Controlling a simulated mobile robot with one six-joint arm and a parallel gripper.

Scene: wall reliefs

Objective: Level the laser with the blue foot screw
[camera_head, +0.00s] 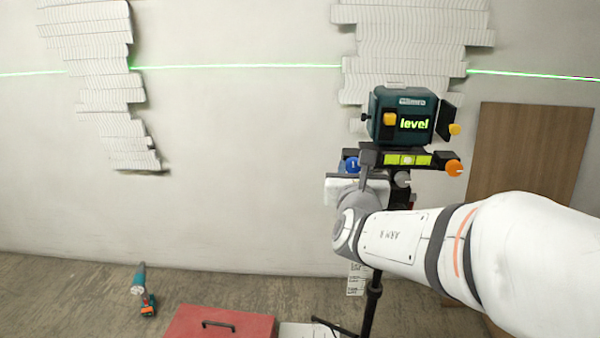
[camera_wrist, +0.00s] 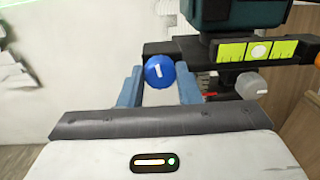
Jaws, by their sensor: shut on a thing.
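The laser (camera_head: 400,112), a dark teal box, stands on a black mount on a tripod (camera_head: 370,300). Its display reads "level" in green. Below it a yellow-green bubble vial (camera_head: 408,160) shows a pale bubble near its middle; the vial also shows in the wrist view (camera_wrist: 258,51). The blue foot screw (camera_wrist: 159,71) has a white mark and sits between the jaws of my gripper (camera_wrist: 160,88), which is shut on it. In the head view the blue screw (camera_head: 351,164) shows at the mount's left end. A grey screw (camera_head: 402,179) and an orange screw (camera_head: 453,167) are on the same mount.
A green laser line (camera_head: 235,66) crosses the wall and its two white reliefs (camera_head: 95,80). A wooden board (camera_head: 525,150) leans at the right. A red toolbox (camera_head: 220,324) and a teal tool (camera_head: 143,290) are on the floor. The wall's middle is clear.

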